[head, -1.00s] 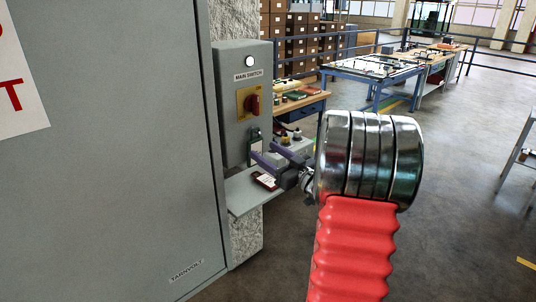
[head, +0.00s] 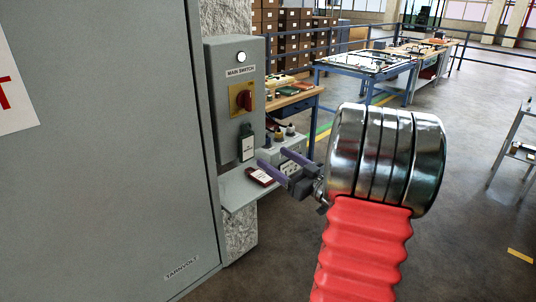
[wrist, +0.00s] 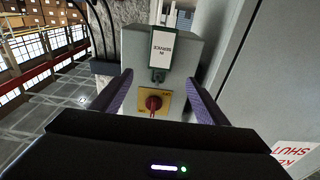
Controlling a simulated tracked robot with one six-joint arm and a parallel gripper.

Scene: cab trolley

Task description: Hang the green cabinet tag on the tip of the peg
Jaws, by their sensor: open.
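The green cabinet tag (head: 247,147), with a white label, hangs upright against the front of the grey switch box, below the red switch. In the wrist view the tag (wrist: 163,47) shows upside down, its green end towards the switch. The tip of the peg cannot be made out behind the tag's top end. My gripper (head: 273,157) is open and empty, to the right of the tag and apart from it. In the wrist view the purple fingers stand wide apart, with the switch and tag seen between them.
The grey main switch box (head: 221,95) has a red rotary switch (head: 244,100) on a yellow plate. A dark red tag (head: 260,177) lies on the small shelf (head: 236,193) below. A control box with buttons (head: 290,142) stands behind my fingers. The large cabinet door (head: 110,160) is at left.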

